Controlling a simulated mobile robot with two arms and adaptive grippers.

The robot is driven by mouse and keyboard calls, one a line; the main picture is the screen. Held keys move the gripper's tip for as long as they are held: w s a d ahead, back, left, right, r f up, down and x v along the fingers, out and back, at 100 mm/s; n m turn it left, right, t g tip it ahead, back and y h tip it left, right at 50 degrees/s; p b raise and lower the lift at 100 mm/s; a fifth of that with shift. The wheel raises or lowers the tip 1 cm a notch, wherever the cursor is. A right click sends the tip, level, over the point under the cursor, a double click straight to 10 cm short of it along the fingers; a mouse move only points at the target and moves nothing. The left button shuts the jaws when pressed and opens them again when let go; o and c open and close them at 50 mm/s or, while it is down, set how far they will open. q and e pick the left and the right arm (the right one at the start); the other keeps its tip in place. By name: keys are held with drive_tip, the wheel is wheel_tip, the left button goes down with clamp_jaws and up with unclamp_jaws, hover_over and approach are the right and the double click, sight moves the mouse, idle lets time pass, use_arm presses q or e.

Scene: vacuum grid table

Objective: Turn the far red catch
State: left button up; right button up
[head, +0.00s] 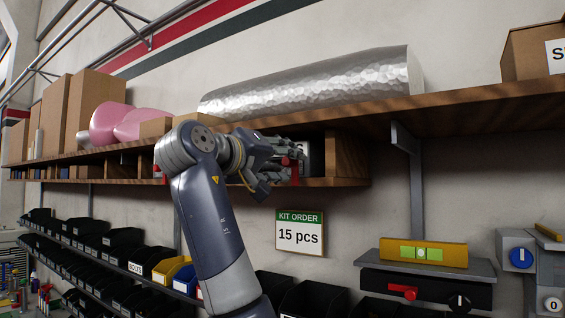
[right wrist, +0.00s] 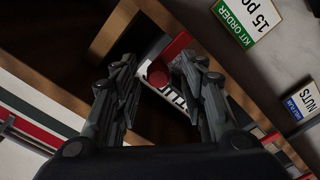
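A red catch (head: 294,164) shows at the fingers of my right gripper (head: 290,160), by the open compartments under the wooden shelf. In the right wrist view a round red part (right wrist: 158,75) lies between the two fingers of my right gripper (right wrist: 156,62). The fingers stand apart with gaps on both sides of it. A red and white box with dark lettering (right wrist: 176,93) is behind it. Another red piece (head: 157,174) shows further left under the shelf, partly hidden by my arm. I cannot tell which is the far catch. My left gripper is not in view.
The wooden shelf (head: 470,108) holds a silver roll (head: 320,90), pink bundles (head: 125,122) and cardboard boxes (head: 95,100). A kit order sign (head: 299,234) hangs below. Black bins (head: 120,238) line the lower left. A black panel with a red lever (head: 403,292) is lower right.

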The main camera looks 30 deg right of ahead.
drive_tip(key=v, duration=1.2)
